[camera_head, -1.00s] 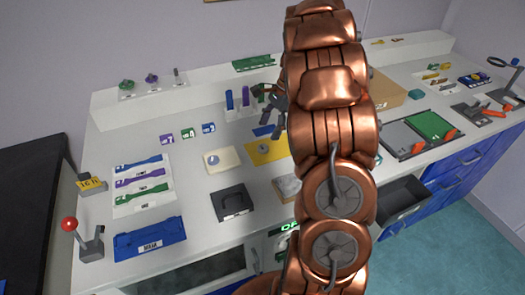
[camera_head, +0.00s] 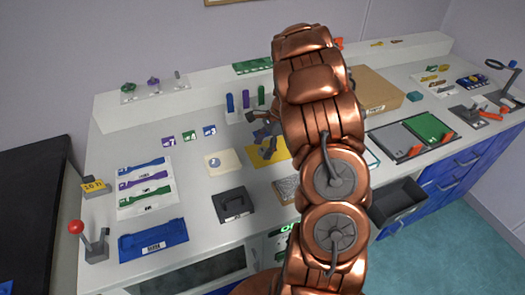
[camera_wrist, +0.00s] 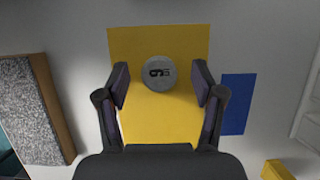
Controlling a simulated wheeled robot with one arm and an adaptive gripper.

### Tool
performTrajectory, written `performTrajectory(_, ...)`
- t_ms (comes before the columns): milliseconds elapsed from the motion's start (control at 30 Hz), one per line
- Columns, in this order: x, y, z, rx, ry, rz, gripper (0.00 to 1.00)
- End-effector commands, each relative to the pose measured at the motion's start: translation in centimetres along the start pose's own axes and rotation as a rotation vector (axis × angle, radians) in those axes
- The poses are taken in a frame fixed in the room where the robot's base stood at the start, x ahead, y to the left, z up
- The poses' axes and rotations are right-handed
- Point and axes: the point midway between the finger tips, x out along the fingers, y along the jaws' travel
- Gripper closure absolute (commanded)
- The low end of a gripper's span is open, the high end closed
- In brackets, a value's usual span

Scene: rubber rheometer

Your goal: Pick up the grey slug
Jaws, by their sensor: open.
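The grey slug (camera_wrist: 159,73) is a round grey disc with dark marks on its top. It lies on the yellow mat (camera_wrist: 128,42) in the wrist view. My gripper (camera_wrist: 160,80) is open above the mat, with one finger on each side of the slug in the picture. I cannot tell how high the fingertips are above it. In the head view my gripper (camera_head: 265,143) is over the yellow mat (camera_head: 262,158), and the slug cannot be made out there.
A blue mat (camera_wrist: 237,104) lies right of the yellow one in the wrist view. A wood-edged speckled block (camera_wrist: 32,110) is at left. In the head view a cream pad (camera_head: 224,162) with a round disc and a black case (camera_head: 233,205) stand nearby.

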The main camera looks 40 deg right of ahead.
Motion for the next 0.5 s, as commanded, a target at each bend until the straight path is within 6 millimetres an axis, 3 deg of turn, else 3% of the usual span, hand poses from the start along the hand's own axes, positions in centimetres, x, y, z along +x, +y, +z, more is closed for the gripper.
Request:
performTrajectory(200, 0.07, 0.01, 0.00, 0.000, 0.000, 0.000, 0.32)
performTrajectory(500, 0.05, 0.04, 0.01, 0.000, 0.000, 0.001, 0.64)
